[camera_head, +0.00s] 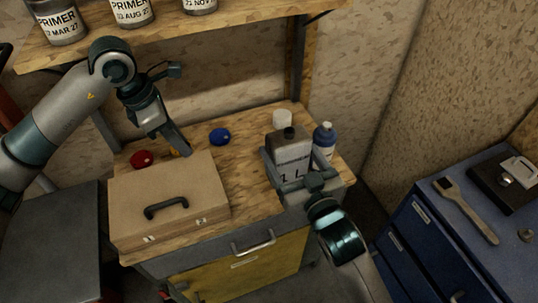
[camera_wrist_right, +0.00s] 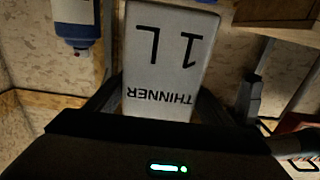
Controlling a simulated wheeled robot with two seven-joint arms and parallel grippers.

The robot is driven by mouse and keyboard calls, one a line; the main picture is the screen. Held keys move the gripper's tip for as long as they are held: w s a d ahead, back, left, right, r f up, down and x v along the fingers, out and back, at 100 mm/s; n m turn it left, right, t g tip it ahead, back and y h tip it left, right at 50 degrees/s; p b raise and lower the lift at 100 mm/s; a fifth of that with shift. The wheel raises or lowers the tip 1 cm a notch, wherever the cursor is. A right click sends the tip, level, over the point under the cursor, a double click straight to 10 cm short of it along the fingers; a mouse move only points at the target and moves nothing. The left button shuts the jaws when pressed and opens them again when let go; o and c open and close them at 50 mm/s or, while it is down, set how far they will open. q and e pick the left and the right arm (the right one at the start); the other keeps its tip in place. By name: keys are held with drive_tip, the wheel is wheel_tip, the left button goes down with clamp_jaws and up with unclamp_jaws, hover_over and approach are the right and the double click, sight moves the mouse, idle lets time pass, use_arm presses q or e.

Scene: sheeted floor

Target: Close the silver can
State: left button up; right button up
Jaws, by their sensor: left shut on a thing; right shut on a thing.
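The silver can (camera_head: 291,155) stands upright on the wooden bench top, with a dark neck or cap on its top; I cannot tell which. Its label reads THINNER 1 L in the right wrist view (camera_wrist_right: 165,60). My right gripper (camera_head: 297,172) is shut on the can, with a finger on each side. My left gripper (camera_head: 183,150) is low behind the beige case, shut on a small yellowish thing (camera_head: 176,153) that is mostly hidden. A red cap-like piece (camera_head: 141,158) lies left of that gripper and a blue one (camera_head: 220,136) lies to its right.
A blue-and-white bottle (camera_head: 323,142) stands right of the can and a white object (camera_head: 282,119) behind it. The beige case (camera_head: 168,205) fills the front left of the bench. A shelf with primer cans (camera_head: 132,12) overhangs the back. A blue cabinet (camera_head: 450,240) is at right.

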sight(305, 150)
use_arm(q)
drive_tip(key=shift+f, duration=0.3)
use_arm(e)
drive_tip(key=shift+s+d+r, duration=0.4)
drive_tip(key=shift+d+r, duration=0.2)
drive_tip(key=shift+d, duration=0.25)
drive_tip(key=shift+s+d+r, duration=0.35)
drive_tip(key=shift+d+r, duration=0.25)
drive_tip(key=shift+d, duration=0.2)
use_arm(q)
drive_tip(key=shift+s+f, duration=0.1)
use_arm(e)
drive_tip(key=shift+s, duration=0.1)
